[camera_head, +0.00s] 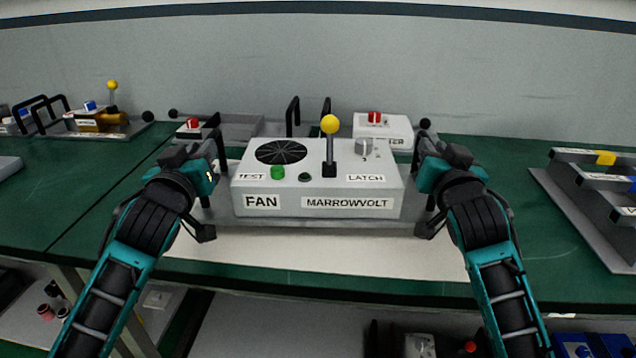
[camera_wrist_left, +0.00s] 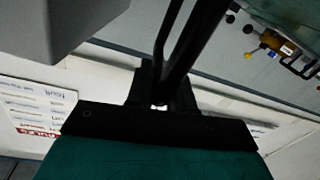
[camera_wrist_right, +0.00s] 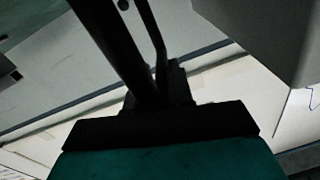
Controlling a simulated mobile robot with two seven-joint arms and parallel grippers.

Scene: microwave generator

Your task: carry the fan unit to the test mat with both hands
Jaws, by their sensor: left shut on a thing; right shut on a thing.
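The fan unit (camera_head: 385,190) is a grey box in the middle of the head view. It has a round black grille, a green button, a knob and a yellow-topped lever, and looks level. My left gripper (camera_head: 212,182) is shut on the black handle at its left side, and my right gripper (camera_head: 426,182) on the handle at its right side. Both wrist views show a dark handle bar at the jaws, with the grey box at the left wrist view's upper left (camera_wrist_left: 75,22) and the right wrist view's upper right (camera_wrist_right: 265,35). A cream mat (camera_head: 310,250) shows below and in front of the unit; I cannot tell whether they touch.
Behind the unit are a red-buttoned grey module (camera_head: 240,127) and a white red-buttoned box (camera_head: 398,128). A grey rack (camera_head: 590,215) stands at the right of the green bench (camera_head: 500,205). More modules (camera_head: 95,122) sit at the back left. Shelves lie below.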

